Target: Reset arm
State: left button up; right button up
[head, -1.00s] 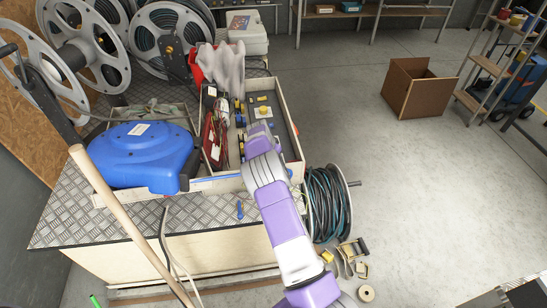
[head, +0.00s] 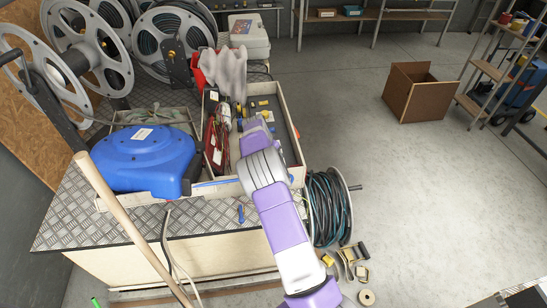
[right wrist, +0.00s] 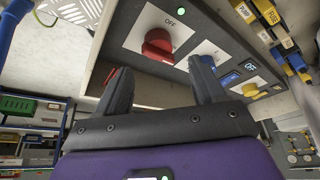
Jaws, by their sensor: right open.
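My right arm reaches in from the bottom of the head view, and its gripper (head: 252,122) is over the wooden tray on the bench. In the right wrist view the two dark fingers of that gripper (right wrist: 160,85) are apart, with nothing held between them. Just beyond them a grey control panel (right wrist: 212,30) carries a red rotary knob (right wrist: 157,46) on a white plate marked OFF. A green light (right wrist: 180,11) is lit above the knob. In the head view my arm hides part of the panel. My left gripper is not in view.
A blue hose reel case (head: 145,160) sits left of the tray (head: 298,158). A wooden pole (head: 125,215) leans at the front left. A hose spool (head: 330,205) stands right of the bench. A cardboard box (head: 418,95) is on the open floor.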

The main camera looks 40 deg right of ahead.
jog(key=shift+s+a+r, duration=0.1)
jog(key=shift+a+r, duration=0.1)
jog(key=shift+r, duration=0.4)
